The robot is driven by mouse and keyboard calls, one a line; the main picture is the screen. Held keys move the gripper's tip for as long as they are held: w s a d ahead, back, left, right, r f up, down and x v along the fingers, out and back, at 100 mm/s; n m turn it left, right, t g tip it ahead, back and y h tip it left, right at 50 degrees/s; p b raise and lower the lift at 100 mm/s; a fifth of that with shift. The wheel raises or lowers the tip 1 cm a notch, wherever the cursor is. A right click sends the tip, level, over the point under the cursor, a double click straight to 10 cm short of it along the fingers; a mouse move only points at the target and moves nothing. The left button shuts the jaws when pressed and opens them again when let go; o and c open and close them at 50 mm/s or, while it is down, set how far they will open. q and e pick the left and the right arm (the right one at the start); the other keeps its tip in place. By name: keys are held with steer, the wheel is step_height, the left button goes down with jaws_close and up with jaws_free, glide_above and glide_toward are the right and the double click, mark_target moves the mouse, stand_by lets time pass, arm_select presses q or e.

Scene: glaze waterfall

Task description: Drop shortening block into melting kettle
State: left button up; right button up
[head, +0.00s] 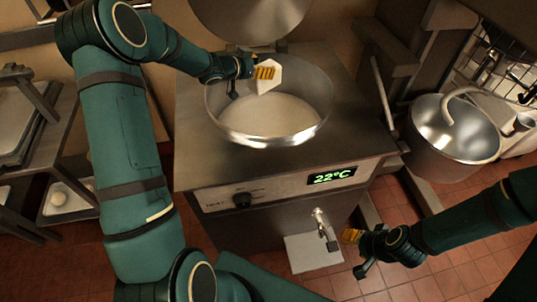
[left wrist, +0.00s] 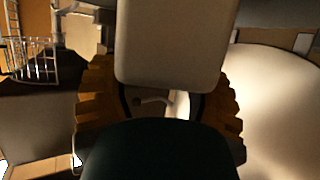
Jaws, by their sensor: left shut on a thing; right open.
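The melting kettle (head: 309,131) is a round steel bowl set in a steel cabinet, with pale contents inside. My left gripper (head: 264,73) is over the back of the kettle's opening, shut on the white shortening block (head: 270,86). The block also fills the top middle of the left wrist view (left wrist: 172,45), between the orange-brown finger pads. The block appears above the pale contents; its exact height cannot be told. My right gripper (head: 352,237) is open and empty, low in front of the cabinet, right of the tap.
The raised lid (head: 250,18) stands behind the kettle. The cabinet front has a 22°C display (head: 332,177), a knob (head: 242,200) and a tap (head: 322,222) over a light tray (head: 313,254). A steel mixing bowl (head: 455,135) stands at right, a rack (head: 40,150) at left.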

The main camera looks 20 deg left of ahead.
arm_select(q)
steer(key=shift+f+b, duration=0.3)
steer(key=shift+f, duration=0.2)
steer(key=o, duration=1.2)
steer(key=shift+o, duration=0.9)
steer(key=shift+s, duration=0.15)
steer(key=v, duration=1.1)
steer(key=shift+s+a+r, duration=0.2)
steer(key=shift+s, duration=0.15)
